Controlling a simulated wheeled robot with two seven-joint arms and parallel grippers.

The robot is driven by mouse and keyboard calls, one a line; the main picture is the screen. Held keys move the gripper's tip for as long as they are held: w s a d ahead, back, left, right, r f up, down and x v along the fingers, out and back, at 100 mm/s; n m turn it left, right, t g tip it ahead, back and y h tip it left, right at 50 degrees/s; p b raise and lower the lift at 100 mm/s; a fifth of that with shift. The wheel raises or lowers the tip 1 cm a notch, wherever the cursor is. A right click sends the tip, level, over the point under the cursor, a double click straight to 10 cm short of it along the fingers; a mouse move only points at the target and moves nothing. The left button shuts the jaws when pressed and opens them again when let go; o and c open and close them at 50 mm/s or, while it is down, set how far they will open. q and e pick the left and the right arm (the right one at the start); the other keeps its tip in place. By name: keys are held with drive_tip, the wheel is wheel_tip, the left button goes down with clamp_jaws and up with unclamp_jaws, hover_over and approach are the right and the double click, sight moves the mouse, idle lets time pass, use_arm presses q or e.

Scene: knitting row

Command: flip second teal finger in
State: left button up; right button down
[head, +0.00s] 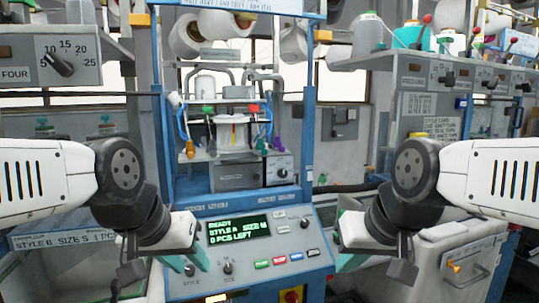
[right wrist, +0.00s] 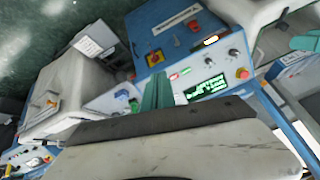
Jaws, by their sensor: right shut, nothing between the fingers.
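The knitting machine's head (head: 232,125) stands behind the console, with small coloured parts around its clear centre: green, red, orange, purple and blue. They are too small to tell which is the second teal finger or how any finger is tilted. My left gripper (head: 198,257) hangs over the console's left side; its jaw gap is not clear. My right gripper (head: 350,263) is shut and empty by the console's right edge. Its teal tips also show in the right wrist view (right wrist: 151,92), in front of the console. Both grippers are lower than the machine head and apart from it.
The console (head: 248,255) has a green display (head: 239,230) reading ready and 0 pcs left, plus coloured buttons and knobs. A blue frame (head: 309,110) flanks the machine head. A pale bin (head: 440,245) stands right. Shelves with dials and yarn cones line both sides.

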sight(265, 153)
drive_tip(key=w+a+r+m+t+y, duration=0.1)
drive_tip(key=w+a+r+m+t, duration=0.2)
drive_tip(key=w, duration=0.8)
drive_tip(key=w+a+r+m+t+y, duration=0.1)
drive_tip(key=w+a+r+m+t, duration=0.2)
drive_tip(key=w+m, duration=0.4)
drive_tip(key=w+a+r+m+t+y, duration=0.1)
drive_tip(key=w+a+r+m+t, duration=0.2)
drive_tip(key=w, duration=1.2)
drive_tip(key=shift+w+a+m+t, duration=0.4)
drive_tip(key=shift+m+t, duration=0.6)
drive_tip(key=x, duration=1.3)
drive_tip(key=shift+w+a+f, duration=0.1)
drive_tip(key=shift+w+a, duration=0.15)
drive_tip(key=shift+w, duration=0.25)
